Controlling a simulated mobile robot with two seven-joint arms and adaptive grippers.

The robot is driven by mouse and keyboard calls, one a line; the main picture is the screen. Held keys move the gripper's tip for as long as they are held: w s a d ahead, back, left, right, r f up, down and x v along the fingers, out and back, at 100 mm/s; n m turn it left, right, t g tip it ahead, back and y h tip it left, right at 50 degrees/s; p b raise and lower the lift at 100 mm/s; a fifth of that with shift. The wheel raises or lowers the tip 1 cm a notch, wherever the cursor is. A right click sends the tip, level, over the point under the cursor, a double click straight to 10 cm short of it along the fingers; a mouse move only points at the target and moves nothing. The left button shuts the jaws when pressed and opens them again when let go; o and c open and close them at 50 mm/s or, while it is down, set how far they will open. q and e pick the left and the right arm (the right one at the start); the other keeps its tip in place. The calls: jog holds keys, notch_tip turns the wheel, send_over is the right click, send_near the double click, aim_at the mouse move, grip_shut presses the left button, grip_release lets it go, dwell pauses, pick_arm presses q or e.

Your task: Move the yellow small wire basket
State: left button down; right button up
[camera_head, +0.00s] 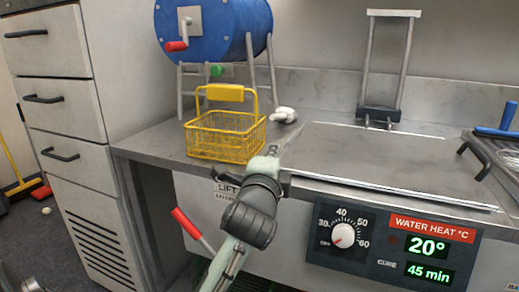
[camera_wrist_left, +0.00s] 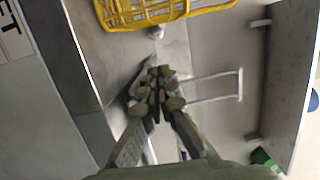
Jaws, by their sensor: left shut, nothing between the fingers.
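The yellow small wire basket (camera_head: 222,145) stands upright on the grey metal counter, left of centre in the head view, with its yellow handle raised above it. In the left wrist view part of the basket (camera_wrist_left: 165,12) shows at the top edge, cut off by the frame. My left gripper (camera_head: 272,152) is at the counter's front edge, just right of the basket's near corner and apart from it. In the left wrist view its fingers (camera_wrist_left: 157,82) are closed together and empty. My right gripper is not in view.
A blue drum (camera_head: 215,28) on metal legs with a red-handled crank stands behind the basket. A large metal lid (camera_head: 385,160) with a black handle lies to the right. A control panel (camera_head: 390,242) is on the front. A small white object (camera_head: 284,114) lies behind my gripper.

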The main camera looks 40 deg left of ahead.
pick_arm(q)
jog(key=shift+x, duration=1.05)
jog(key=a, duration=0.3)
jog(key=shift+s+a, duration=0.15)
jog(key=shift+a, duration=0.35)
jog(key=shift+a, duration=0.1)
